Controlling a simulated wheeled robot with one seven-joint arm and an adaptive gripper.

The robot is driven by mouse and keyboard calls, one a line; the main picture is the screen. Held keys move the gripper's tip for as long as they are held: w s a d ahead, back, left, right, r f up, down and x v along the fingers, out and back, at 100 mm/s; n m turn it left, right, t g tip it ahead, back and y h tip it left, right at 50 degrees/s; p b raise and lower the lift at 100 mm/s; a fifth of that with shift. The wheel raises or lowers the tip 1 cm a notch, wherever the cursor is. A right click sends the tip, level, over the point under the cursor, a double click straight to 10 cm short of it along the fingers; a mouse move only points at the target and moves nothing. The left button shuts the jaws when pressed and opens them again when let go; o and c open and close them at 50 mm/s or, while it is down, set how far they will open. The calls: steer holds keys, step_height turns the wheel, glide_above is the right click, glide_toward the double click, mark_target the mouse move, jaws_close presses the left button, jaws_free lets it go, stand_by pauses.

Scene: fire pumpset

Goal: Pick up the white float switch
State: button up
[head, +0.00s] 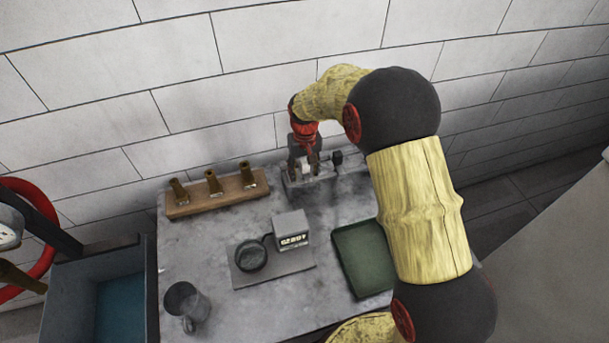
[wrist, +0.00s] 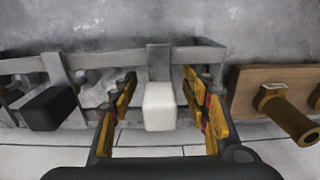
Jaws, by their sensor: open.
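The white float switch (wrist: 160,107) is a small white block in the wrist view, hanging on a grey metal rack (wrist: 100,62). My gripper (wrist: 160,78) is open, with one yellow-and-dark finger on each side of the white block. Gaps show between the block and both fingers, so nothing is gripped. In the head view my gripper (head: 304,160) is over the rack at the back of the table by the wall.
A black block (wrist: 50,108) hangs on the same rack beside the white one. A wooden stand (head: 225,195) with brass nozzles is left of the rack. A green tray (head: 362,258), a labelled grey box (head: 291,229) and a metal mug (head: 184,302) stand nearer on the table.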

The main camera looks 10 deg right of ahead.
steer(key=c, duration=0.3)
jaws_close()
stand_by(0.5)
